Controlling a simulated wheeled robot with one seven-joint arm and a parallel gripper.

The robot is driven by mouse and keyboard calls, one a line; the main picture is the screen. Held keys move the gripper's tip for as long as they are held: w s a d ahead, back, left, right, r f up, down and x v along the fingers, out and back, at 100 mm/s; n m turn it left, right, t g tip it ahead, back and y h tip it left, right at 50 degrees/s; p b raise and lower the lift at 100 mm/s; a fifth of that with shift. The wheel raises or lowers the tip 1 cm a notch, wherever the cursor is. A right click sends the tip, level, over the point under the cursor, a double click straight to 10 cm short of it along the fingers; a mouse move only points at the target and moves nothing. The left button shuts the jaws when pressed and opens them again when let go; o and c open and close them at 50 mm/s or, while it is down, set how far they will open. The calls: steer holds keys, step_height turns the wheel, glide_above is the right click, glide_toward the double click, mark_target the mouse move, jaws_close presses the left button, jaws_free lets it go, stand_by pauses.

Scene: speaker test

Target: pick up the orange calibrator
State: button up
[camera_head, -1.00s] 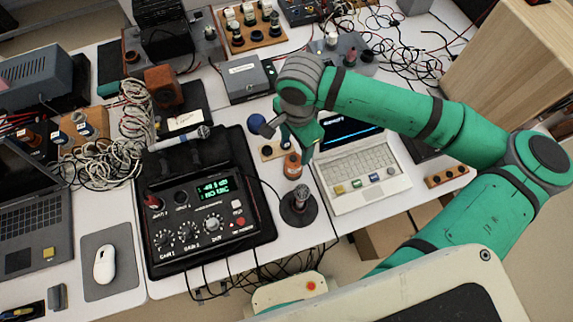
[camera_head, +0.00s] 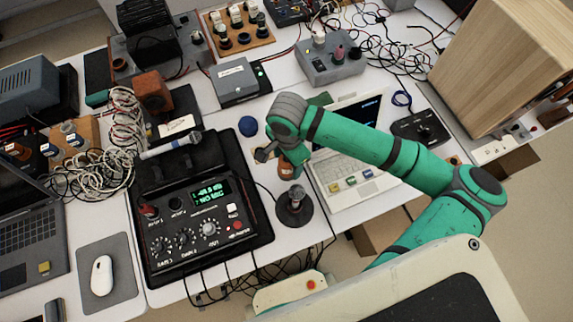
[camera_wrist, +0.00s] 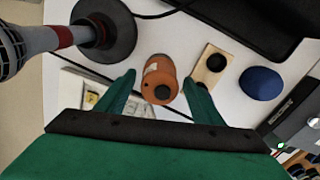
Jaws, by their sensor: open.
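The orange calibrator (camera_wrist: 160,80) is a small upright cylinder with a pale label and a dark hole in its top. In the wrist view it stands on the white table between the two fingers of my gripper (camera_wrist: 158,92), with gaps at its sides. My gripper is open and points down over it. In the head view the calibrator (camera_head: 286,170) shows only partly, just below my green gripper, which hides the rest.
A microphone on a round black stand (camera_head: 295,208) is close by; its stand (camera_wrist: 104,30) also shows in the wrist view. A blue ball-like item (camera_wrist: 262,83), a wooden block (camera_wrist: 210,66) and a white laptop (camera_head: 345,180) are near. A black meter box (camera_head: 200,215) stands left.

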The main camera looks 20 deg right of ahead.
steer(key=shift+f, duration=0.35)
steer(key=c, duration=1.4)
steer(key=shift+o, duration=0.2)
steer(key=shift+r, duration=0.1)
